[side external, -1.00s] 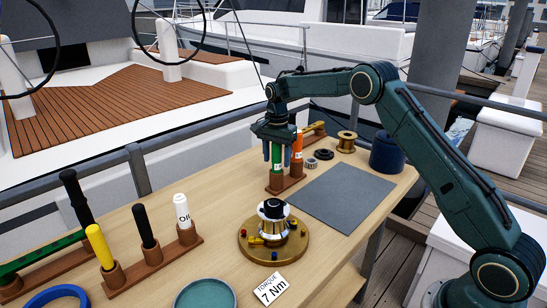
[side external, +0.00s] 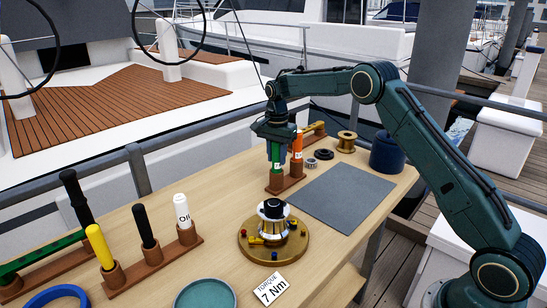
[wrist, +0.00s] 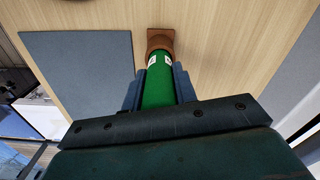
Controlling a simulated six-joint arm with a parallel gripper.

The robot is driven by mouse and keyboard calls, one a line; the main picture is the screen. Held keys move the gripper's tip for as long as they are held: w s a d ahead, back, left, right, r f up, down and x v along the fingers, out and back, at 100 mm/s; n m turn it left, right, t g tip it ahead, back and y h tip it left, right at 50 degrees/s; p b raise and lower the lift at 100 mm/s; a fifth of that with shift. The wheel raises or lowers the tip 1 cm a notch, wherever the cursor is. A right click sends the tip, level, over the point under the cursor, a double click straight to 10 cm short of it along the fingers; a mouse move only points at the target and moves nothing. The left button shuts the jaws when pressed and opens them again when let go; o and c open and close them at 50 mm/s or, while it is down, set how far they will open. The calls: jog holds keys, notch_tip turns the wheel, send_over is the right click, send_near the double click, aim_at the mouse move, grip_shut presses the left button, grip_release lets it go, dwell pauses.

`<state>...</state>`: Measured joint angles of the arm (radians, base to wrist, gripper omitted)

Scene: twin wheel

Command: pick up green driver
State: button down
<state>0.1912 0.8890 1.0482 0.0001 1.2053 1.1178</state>
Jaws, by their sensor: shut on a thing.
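The green driver (side external: 276,157) stands upright in a brown holder (side external: 275,187) at the back of the bench, with a small white label on it. My gripper (side external: 275,155) is above the holder with its fingers closed around the green driver. In the wrist view the green driver (wrist: 158,85) lies between the two blue-grey fingers, and its far end still sits at the brown holder (wrist: 160,40). The driver's tip is hidden in the holder.
An orange driver (side external: 297,149) stands right beside the green one. A grey mat (side external: 340,197), a brass spool (side external: 346,141) and a dark blue cup (side external: 387,153) are to the right. A round brass base (side external: 262,255) with a silver winch-like part is in front.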

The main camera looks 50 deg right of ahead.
notch_tip(320, 180, up, 10)
jog(key=shift+f, duration=0.15)
dwell(0.4)
dwell(0.3)
